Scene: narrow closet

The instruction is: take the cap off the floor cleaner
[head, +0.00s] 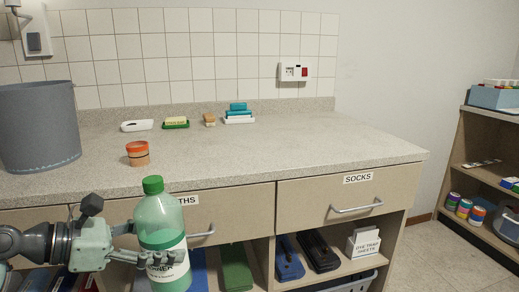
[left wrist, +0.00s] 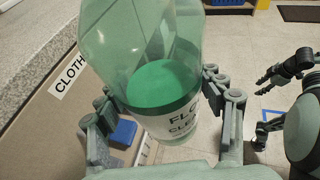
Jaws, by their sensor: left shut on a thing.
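The floor cleaner (head: 164,232) is a clear bottle with green liquid, a white label and a green cap (head: 153,185). It stands upright in front of the drawers in the head view. The cap is on the bottle's neck. My left gripper (head: 155,245) is shut around the bottle's body. In the left wrist view the bottle (left wrist: 150,80) sits between the fingers of my left gripper (left wrist: 160,90); its cap is out of frame. My right gripper (left wrist: 262,110) shows at the right edge of that view, its fingers apart and empty. It is not in the head view.
Drawer handles (head: 357,208) stick out below. A shelf unit (head: 480,160) stands at the right; floor is clear before it.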

